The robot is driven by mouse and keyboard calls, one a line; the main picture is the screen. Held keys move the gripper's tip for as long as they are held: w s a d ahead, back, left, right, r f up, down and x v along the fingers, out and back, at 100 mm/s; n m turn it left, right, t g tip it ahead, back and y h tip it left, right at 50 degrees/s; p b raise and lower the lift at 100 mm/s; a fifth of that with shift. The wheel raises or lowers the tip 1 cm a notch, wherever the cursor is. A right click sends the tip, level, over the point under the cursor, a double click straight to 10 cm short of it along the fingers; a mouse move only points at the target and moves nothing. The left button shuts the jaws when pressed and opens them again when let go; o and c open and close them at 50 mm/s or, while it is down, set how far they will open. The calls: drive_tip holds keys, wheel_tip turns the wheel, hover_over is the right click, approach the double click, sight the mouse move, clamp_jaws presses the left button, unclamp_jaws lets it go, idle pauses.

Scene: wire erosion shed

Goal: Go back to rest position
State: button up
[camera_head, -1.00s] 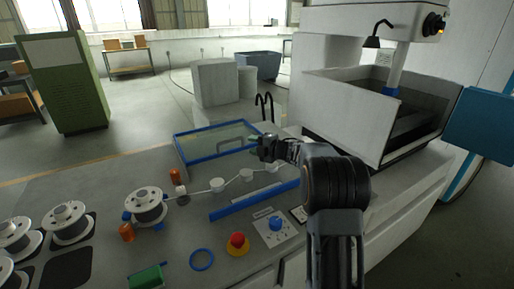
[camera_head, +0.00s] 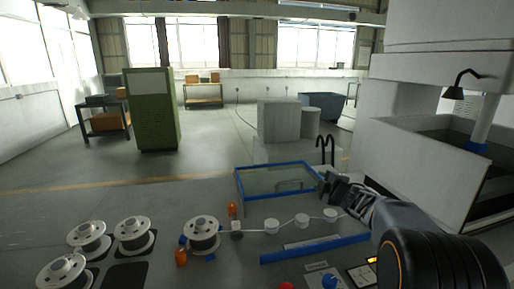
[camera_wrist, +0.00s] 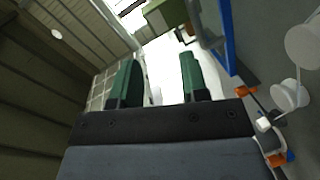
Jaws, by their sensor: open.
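My gripper (camera_head: 322,180) is at the middle right in the head view, close to the front right corner of a blue-framed glass tray (camera_head: 262,197). In the wrist view my gripper (camera_wrist: 158,80) shows two green fingers standing apart with nothing between them. The wrist camera looks out tilted across the shed, with the tray's blue frame (camera_wrist: 229,40) at upper right. My arm reaches in from the lower right of the head view.
Several wire spools (camera_head: 203,236) sit on the bench at left. White rollers (camera_head: 271,226), a blue bar (camera_head: 312,249) and a blue knob (camera_head: 330,281) lie nearer. The white machine (camera_head: 420,150) stands at right. A green cabinet (camera_head: 152,110) stands on open floor behind.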

drive_tip(key=s+a+f+m+g+h+p, duration=0.1)
drive_tip(key=s+m+g, duration=0.3)
drive_tip(key=s, duration=0.7)
drive_tip(key=s+a+f+m+g+h, duration=0.1)
drive_tip(key=s+a+f+m+g, duration=0.2)
drive_tip(key=s+m, duration=0.4)
drive_tip(key=s+a+f+m+g+h+p, duration=0.1)
drive_tip(key=s+a+f+m+g, duration=0.2)
drive_tip(key=s, duration=1.3)
drive_tip(key=a+m+g, duration=0.1)
drive_tip(key=m, duration=0.2)
drive_tip(key=shift+a+g+p, duration=0.15)
drive_tip(key=shift+g+p, duration=0.15)
drive_tip(key=shift+g, duration=0.1)
